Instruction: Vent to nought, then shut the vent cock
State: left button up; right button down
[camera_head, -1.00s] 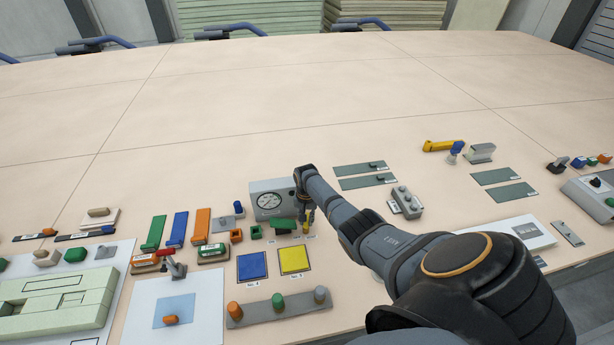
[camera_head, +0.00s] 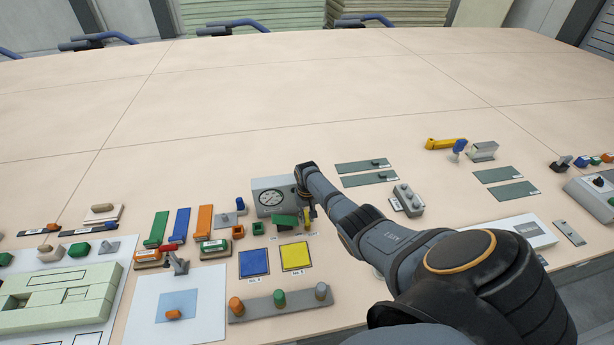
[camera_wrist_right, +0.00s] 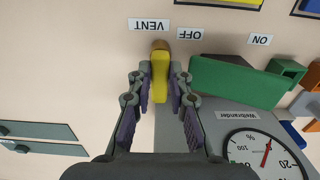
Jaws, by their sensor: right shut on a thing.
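The grey gauge box (camera_head: 264,184) stands near the table's front, with a white dial (camera_head: 271,198). The right wrist view shows part of the dial (camera_wrist_right: 263,160) upside down; its red needle points up in the picture, right of the 100 mark, but I cannot read it exactly. My right gripper (camera_head: 307,219) is at the box's right side, shut on the yellow vent lever (camera_wrist_right: 160,76). The lever lies lengthwise between the fingers, its brown end towards the VENT label (camera_wrist_right: 149,24). A green handle (camera_wrist_right: 232,80) is beside it, near the OFF label (camera_wrist_right: 190,33) and ON label (camera_wrist_right: 260,39). My left gripper is out of view.
Blue (camera_head: 253,263) and yellow (camera_head: 296,256) squares lie in front of the box. A grey bar with several knobs (camera_head: 262,307) is nearer the edge. Coloured blocks stand left; a grey button box (camera_head: 408,198) is right. The table's far part is clear.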

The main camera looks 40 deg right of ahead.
jog(key=c, duration=1.2)
grip_release()
